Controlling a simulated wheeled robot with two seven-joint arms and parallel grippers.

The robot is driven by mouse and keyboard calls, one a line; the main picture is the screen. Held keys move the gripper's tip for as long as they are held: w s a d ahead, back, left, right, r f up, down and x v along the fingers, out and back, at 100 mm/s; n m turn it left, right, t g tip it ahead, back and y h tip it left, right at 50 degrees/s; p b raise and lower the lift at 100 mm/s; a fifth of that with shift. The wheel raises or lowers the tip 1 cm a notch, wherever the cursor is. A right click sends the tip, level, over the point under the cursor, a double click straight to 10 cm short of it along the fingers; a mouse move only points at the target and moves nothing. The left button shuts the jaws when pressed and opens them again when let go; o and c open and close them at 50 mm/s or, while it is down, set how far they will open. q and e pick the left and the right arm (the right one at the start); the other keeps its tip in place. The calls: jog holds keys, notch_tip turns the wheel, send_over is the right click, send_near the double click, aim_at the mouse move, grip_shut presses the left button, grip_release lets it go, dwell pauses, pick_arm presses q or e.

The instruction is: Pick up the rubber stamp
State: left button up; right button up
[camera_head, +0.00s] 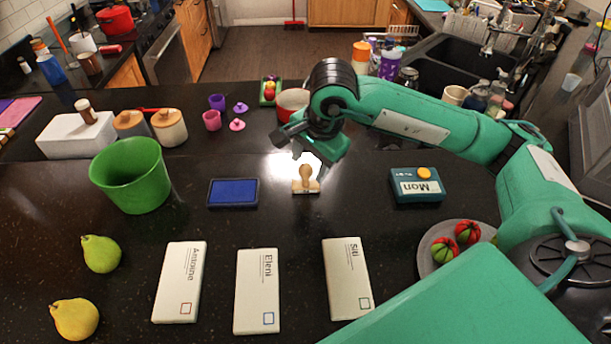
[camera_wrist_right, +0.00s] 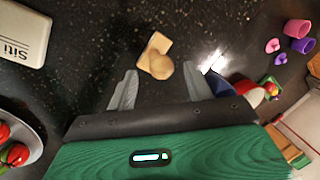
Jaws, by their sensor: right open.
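The rubber stamp (camera_head: 306,181) is a light wooden block with a rounded knob handle, upright on the dark counter in the head view. It also shows in the right wrist view (camera_wrist_right: 157,55), seen from above, just beyond and between the fingertips. My right gripper (camera_head: 312,160) hangs above and slightly behind the stamp in the head view. In the right wrist view the right gripper (camera_wrist_right: 158,80) has its fingers spread, with nothing between them. The fingers look apart from the stamp. My left gripper is not in view.
A blue ink pad (camera_head: 233,192) lies left of the stamp and a teal box marked "Mon" (camera_head: 416,185) right of it. Envelopes, including one marked "Siti" (camera_head: 347,279), lie in front. A green bucket (camera_head: 131,175), pears and a plate of red fruit (camera_head: 431,262) stand farther out.

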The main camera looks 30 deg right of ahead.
aim_at(307, 165)
jog(key=shift+p+x, duration=0.6)
jog(key=shift+x, duration=1.1)
jog(key=c, duration=1)
jog(key=shift+w+r, duration=0.1)
jog(key=shift+r, duration=0.1)
jog(key=shift+r, duration=0.25)
jog(key=shift+w+a+r+b+v, duration=0.25)
jog(key=shift+w+b+v, duration=0.5)
jog(key=shift+v, duration=2.35)
jog(key=shift+w+a+r+b+v, duration=0.1)
jog(key=shift+w+a+b+v, duration=0.45)
jog(key=shift+v, duration=2.55)
jog(key=shift+w+r+b+v, duration=0.2)
jog(key=shift+w+b+v, duration=0.8)
jog(key=shift+v, duration=2.1)
jog(key=shift+s, duration=0.25)
